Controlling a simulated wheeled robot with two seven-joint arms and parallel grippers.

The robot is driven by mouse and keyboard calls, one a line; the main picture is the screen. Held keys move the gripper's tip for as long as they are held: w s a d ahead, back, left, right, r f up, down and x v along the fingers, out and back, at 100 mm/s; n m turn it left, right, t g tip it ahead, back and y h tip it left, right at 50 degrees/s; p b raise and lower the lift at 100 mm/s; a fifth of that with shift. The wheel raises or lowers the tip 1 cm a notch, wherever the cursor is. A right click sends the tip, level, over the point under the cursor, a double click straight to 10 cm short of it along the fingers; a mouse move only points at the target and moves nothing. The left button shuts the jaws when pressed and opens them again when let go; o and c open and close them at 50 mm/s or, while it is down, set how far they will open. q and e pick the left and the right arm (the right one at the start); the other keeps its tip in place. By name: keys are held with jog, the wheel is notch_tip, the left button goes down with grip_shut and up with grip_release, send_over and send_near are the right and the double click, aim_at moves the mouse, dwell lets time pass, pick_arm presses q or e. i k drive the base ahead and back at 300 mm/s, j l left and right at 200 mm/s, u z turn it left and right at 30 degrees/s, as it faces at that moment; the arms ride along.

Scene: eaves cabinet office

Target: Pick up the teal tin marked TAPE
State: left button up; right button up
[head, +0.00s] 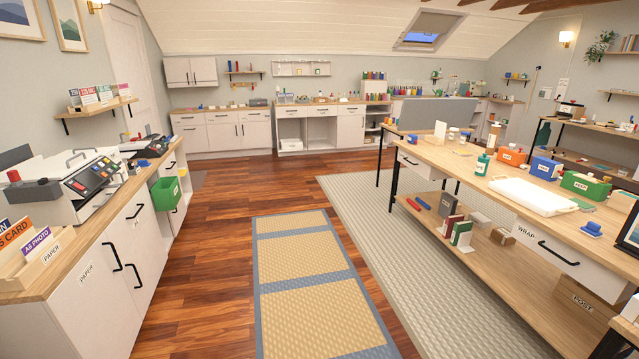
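I cannot make out a teal tin marked TAPE in the head view; labels on the far counters are too small to read. A small teal-green bottle-like container (482,164) stands on the long wooden table at the right, but I cannot read its label. A green box (585,186), a blue box (545,168) and an orange box (512,155) with white labels stand farther right on the same table. Neither of my grippers shows in the head view.
The wooden table (447,160) has a lower shelf with books and boxes. A white cabinet (105,290) with machines stands at the left, a green bin (166,194) at its end. Back counters (225,112) line the far wall. The floor with the tan mat (305,263) is clear.

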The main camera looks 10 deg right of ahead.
aim_at(481, 166)
jog(key=i+l+z, duration=0.3)
jog(key=i, duration=0.35)
jog(key=i+z, duration=0.3)
jog(key=i, duration=0.35)
jog(key=i+j+z, duration=0.1)
jog(key=i+z, duration=0.2)
jog(key=i, duration=0.35)
jog(key=i+j+z, duration=0.3)
jog(key=i, duration=0.4)
